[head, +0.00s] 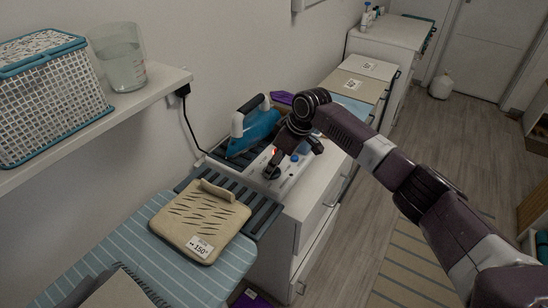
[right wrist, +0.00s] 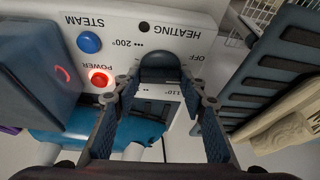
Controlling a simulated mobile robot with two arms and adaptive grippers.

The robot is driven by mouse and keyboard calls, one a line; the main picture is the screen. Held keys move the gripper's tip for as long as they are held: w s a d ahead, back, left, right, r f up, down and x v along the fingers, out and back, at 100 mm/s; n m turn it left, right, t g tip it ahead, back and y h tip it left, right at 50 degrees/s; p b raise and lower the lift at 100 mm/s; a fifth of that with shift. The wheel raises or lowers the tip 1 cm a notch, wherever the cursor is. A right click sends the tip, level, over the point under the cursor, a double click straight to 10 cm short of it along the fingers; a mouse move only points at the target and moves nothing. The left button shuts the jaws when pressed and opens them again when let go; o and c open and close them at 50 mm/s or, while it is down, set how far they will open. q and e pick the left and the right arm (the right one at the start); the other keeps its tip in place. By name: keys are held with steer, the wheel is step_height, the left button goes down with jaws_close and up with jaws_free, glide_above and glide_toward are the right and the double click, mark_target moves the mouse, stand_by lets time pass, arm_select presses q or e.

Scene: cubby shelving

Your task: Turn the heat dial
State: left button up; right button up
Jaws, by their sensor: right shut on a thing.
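The heat dial (right wrist: 160,67) is a dark rounded knob on the white control panel (right wrist: 215,12). Upside-down marks around it read "HEATING", "OFF", "110°" and "200°". My right gripper (right wrist: 160,84) has a finger on either side of the dial and is shut on it. The exact pointer setting is hidden. In the head view my right gripper (head: 275,164) reaches down to the panel from the right and mostly covers the dial. My left gripper is not in view.
A lit red power button (right wrist: 100,79) and a blue steam button (right wrist: 89,42) sit beside the dial. A blue iron (head: 254,128) stands behind the panel. A beige board (head: 205,220) tagged "150°" lies on the striped ironing surface (head: 175,268). A shelf holds a basket (head: 50,105) and jug (head: 121,62).

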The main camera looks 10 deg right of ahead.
steer(key=m+p, duration=0.2)
steer(key=p, duration=0.1)
steer(key=m+t+h+p, duration=0.1)
steer(key=m+p, duration=0.1)
steer(key=p, duration=0.1)
steer(key=m+h+p, duration=0.1)
steer(key=m+p, duration=0.2)
steer(key=shift+s+a+r+t+p, duration=0.1)
steer(key=shift+a+r+t+p, duration=0.2)
steer(key=shift+r+p, duration=0.1)
steer(key=shift+f+m+h+p, duration=0.15)
steer(key=shift+m+h+p, duration=0.45)
steer(key=shift+m+p, duration=0.45)
steer(key=shift+f+m+h+p, duration=0.1)
steer(key=shift+m+h+p, duration=0.3)
steer(key=shift+m, duration=0.85)
steer(key=o, duration=1)
steer(key=shift+o, duration=0.8)
